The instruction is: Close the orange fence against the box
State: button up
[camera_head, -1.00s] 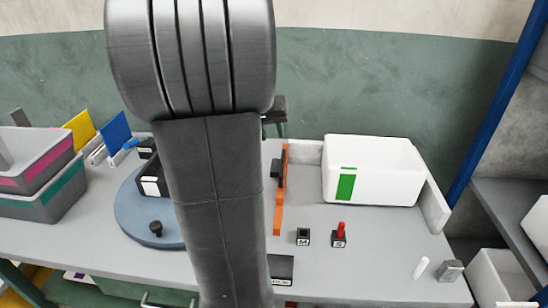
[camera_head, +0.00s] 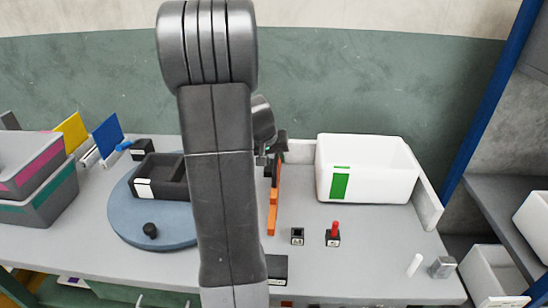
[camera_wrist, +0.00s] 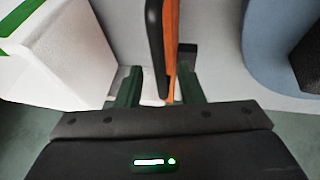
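The orange fence (camera_head: 273,210) stands on the table as a thin upright strip, with a gap between it and the white box (camera_head: 390,185) to its right. The box has a green label. My gripper (camera_head: 272,152) is at the far end of the fence, partly hidden behind my arm. In the wrist view my gripper (camera_wrist: 158,88) has its two fingers apart. The fence (camera_wrist: 171,38) with its black handle (camera_wrist: 154,40) runs between them, nearer the right finger. I cannot tell whether a finger touches it. The box (camera_wrist: 62,62) shows at the left there.
A blue turntable (camera_head: 125,222) with a black bin (camera_head: 165,172) is left of the fence. Two small black blocks (camera_head: 297,236) (camera_head: 333,239), one with a red lever, stand in front of the box. A pale wall (camera_head: 428,205) bounds the box's right side. Grey bins (camera_head: 45,205) stand far left.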

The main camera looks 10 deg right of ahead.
grip_shut()
jog(key=shift+d, duration=0.1)
jog(key=s+d, duration=0.3)
jog(key=d, duration=0.8)
jog(key=shift+p, duration=0.35)
jog(key=shift+s, duration=0.1)
grip_release()
jog(key=shift+a, duration=0.1)
